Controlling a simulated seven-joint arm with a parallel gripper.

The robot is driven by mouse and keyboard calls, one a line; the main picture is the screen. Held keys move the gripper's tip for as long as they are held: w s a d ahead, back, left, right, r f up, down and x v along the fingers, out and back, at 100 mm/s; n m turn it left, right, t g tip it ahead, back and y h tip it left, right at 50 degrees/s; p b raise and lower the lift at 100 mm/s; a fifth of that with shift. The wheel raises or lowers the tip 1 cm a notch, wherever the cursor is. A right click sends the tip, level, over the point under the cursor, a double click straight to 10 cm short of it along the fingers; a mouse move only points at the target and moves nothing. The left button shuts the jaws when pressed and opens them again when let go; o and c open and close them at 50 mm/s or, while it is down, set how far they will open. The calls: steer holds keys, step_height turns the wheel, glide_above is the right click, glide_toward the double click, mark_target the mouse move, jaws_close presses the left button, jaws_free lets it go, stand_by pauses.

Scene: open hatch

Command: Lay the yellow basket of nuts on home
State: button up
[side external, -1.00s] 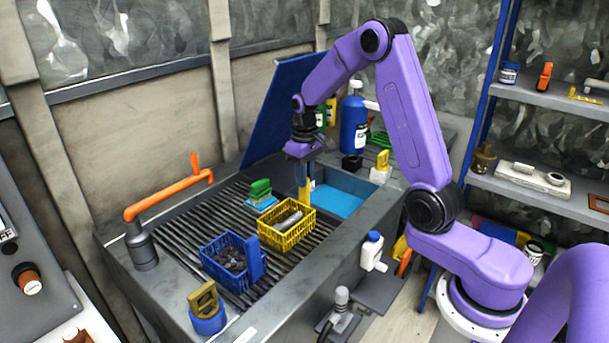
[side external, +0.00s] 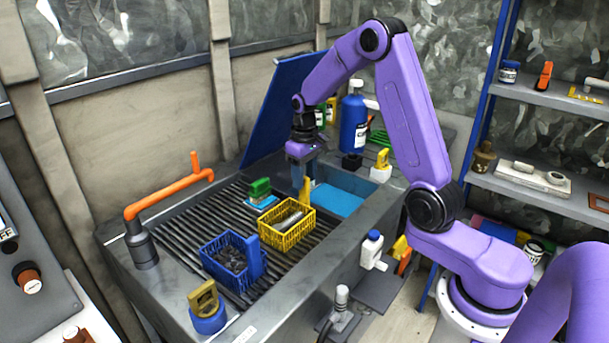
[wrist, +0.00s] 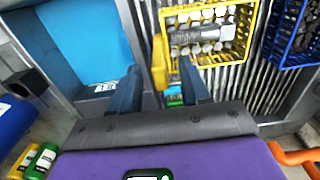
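The yellow basket (side external: 287,231) stands on the slatted grate in the side view. It holds light nuts and a grey bolt-like piece (wrist: 201,34), and it also shows at the top of the wrist view (wrist: 206,62). A yellow upright part (wrist: 159,62) rises at its edge. My gripper (side external: 303,183) is above the basket's far end, pointing down. In the wrist view my gripper (wrist: 160,88) has its two dark blue fingers apart, with the yellow upright between them in the picture. I cannot tell whether they touch it. I cannot tell which place is home.
A blue basket (side external: 232,262) of dark pieces stands close by on the grate (side external: 180,230). A green-handled block (side external: 260,190) is behind. The open hatch with a blue floor (side external: 338,200) lies right, its raised blue lid (side external: 277,115) behind my gripper. An orange pipe (side external: 165,192) stands left.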

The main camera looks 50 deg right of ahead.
steer(key=o, duration=0.6)
steer(key=shift+c, duration=0.2)
steer(key=shift+r, duration=3.45)
